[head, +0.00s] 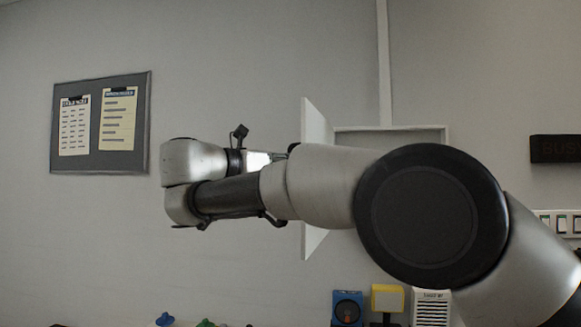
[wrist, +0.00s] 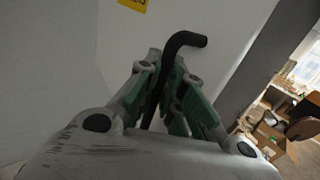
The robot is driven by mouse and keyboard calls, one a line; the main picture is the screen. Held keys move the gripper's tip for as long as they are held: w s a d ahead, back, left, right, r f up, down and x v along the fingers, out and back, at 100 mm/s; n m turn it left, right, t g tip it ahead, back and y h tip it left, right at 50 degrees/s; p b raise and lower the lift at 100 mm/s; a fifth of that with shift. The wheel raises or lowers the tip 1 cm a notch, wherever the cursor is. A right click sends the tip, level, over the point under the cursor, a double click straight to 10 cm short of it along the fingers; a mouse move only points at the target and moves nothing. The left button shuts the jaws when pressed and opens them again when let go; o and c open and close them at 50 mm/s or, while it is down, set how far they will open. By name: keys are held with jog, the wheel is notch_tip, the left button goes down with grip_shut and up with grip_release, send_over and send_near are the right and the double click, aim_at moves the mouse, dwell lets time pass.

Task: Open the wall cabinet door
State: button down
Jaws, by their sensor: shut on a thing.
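The wall cabinet (head: 395,134) is on the wall behind my arm in the head view, and my arm covers most of it. Its white door (head: 317,122) stands swung out at the cabinet's left side, so it is open at a wide angle. In the wrist view the door (wrist: 215,22) is a pale panel with a black bent-bar handle (wrist: 187,40). My gripper (wrist: 164,78) is shut on the handle, with its fingers on either side of the bar. In the head view the gripper and handle are hidden by my arm.
A notice board (head: 100,122) hangs on the left wall. A blue box (head: 347,308), a yellow item (head: 387,297) and a white carton (head: 430,307) stand below the cabinet. A black sign (head: 557,149) is at right.

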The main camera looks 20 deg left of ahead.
jog(key=c, duration=1.5)
grip_release()
jog(key=v, duration=1.2)
jog(key=shift+d, duration=0.1)
